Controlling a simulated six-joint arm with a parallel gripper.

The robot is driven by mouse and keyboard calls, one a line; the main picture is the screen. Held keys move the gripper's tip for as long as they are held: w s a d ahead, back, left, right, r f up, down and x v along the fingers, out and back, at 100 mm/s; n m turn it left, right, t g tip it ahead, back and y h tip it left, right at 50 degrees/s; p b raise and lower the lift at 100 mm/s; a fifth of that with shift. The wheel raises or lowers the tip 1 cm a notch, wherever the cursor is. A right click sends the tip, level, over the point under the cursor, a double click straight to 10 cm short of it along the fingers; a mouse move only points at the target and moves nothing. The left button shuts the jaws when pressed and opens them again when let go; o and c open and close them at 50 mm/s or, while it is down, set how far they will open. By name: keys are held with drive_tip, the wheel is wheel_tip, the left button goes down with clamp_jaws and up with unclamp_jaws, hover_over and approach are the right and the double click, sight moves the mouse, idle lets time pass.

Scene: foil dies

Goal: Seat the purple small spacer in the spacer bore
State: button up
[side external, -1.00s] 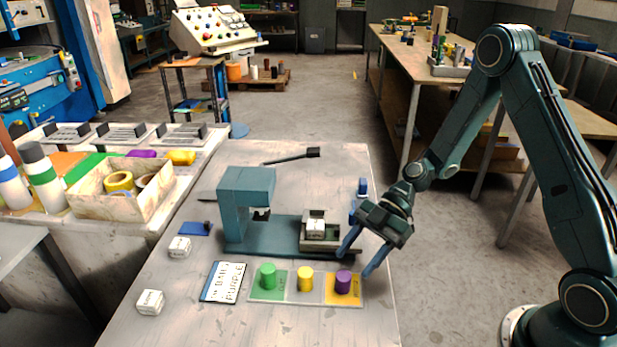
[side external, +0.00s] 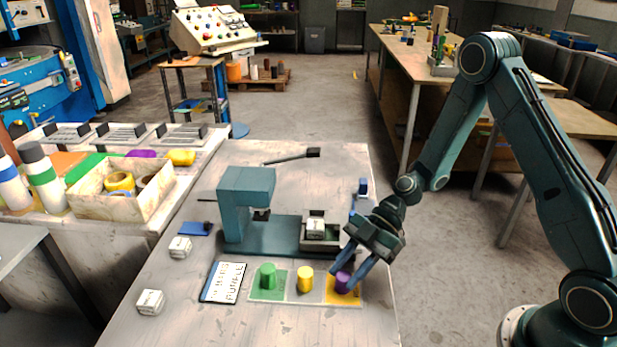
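The purple spacer (side external: 343,281) stands on the yellow-orange pad at the right end of a three-part mat (side external: 321,297). My gripper (side external: 342,281) is down at it, tilted, with one blue finger on each side. I cannot tell whether the fingers touch it; they partly hide it. A green spacer (side external: 268,277) and a yellow spacer (side external: 305,279) stand upright on the mat to its left. A teal press-like fixture (side external: 246,198) stands behind the mat, with a grey holder (side external: 333,246) at its right end and a white block (side external: 315,228) in it. I cannot make out a spacer bore.
A lettered card (side external: 223,282) lies left of the mat. White blocks (side external: 180,247) and (side external: 150,302) and a blue piece (side external: 196,229) lie at the left of the table. A dark rod (side external: 291,156) lies at the back. The table's front is clear.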

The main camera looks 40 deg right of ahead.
sight(348, 272)
clamp_jaws()
drive_tip(key=shift+r, duration=0.25)
wheel_tip(348, 272, up, 20)
drive_tip(key=shift+f, duration=0.2)
idle(0.5)
idle(0.4)
